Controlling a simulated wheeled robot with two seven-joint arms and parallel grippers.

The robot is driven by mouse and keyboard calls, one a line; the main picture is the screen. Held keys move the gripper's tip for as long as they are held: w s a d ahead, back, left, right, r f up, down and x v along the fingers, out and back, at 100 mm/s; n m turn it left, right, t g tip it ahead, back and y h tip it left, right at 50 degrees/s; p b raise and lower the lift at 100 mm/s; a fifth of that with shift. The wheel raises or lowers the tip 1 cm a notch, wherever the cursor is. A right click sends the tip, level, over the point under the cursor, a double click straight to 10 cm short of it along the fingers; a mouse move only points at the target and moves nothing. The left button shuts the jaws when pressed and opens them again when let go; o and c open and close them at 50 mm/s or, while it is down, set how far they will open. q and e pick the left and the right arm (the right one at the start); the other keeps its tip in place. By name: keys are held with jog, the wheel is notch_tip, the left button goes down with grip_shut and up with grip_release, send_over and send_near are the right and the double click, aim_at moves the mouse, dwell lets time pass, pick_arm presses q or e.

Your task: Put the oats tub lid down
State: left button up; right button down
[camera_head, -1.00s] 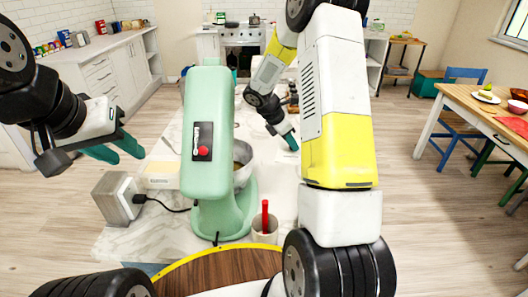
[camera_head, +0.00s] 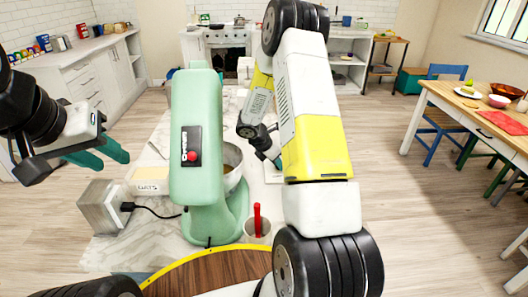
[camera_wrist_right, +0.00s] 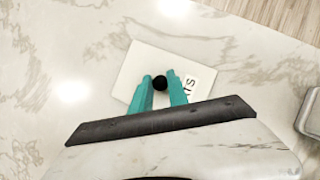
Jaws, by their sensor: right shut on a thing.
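The oats tub lid (camera_wrist_right: 135,72) is a pale, nearly square plate with a black knob and a partly covered label, in the right wrist view. My right gripper (camera_wrist_right: 160,84) is shut on the knob, over the marble worktop. I cannot tell whether the lid touches the worktop. In the head view this gripper (camera_head: 276,161) is right of the mixer, partly hidden by my arm. A pale box labelled OATS (camera_head: 148,184) stands left of the mixer, partly hidden. My left gripper (camera_head: 115,160) is open and empty at the left.
A green stand mixer (camera_head: 197,130) with a bowl (camera_head: 233,180) stands mid-worktop. A metal block (camera_head: 100,207) with a cord is at front left. A cup (camera_head: 257,230) holding a red-handled tool is at the front. Bare marble (camera_wrist_right: 55,90) surrounds the lid in the wrist view.

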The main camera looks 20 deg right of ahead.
jog(key=shift+f, duration=0.1)
jog(key=c, duration=1.3)
grip_release()
jog(key=v, duration=0.7)
jog(key=shift+r, duration=0.3)
jog(key=s+a+r+m+y, duration=0.1)
jog(key=s+r+m, duration=0.4)
jog(key=r, duration=0.3)
jog(key=s+a+r+m+y, duration=0.1)
jog(key=s+a+r+m, duration=0.1)
jog(key=s+r+m, duration=0.45)
jog(key=s+a+r+m+t+y, duration=0.1)
jog(key=s+a+r+m+y, duration=0.1)
jog(key=s+r+m, duration=0.1)
jog(key=s+a+r+m+t+y, duration=0.1)
jog(key=s+a+r+m+y, duration=0.1)
jog(key=s+r, duration=0.3)
jog(key=s+a+r+m+t+y, duration=0.1)
jog(key=s+a+r+m+t, duration=0.1)
jog(key=s+a+r+m, duration=0.2)
jog(key=shift+s+a+m+y, duration=0.1)
jog(key=shift+s+m+y, duration=0.1)
jog(key=shift+s, duration=0.7)
jog(key=shift+s+a+m+y, duration=0.1)
jog(key=shift+s+m+y, duration=0.1)
jog(key=shift+s, duration=0.65)
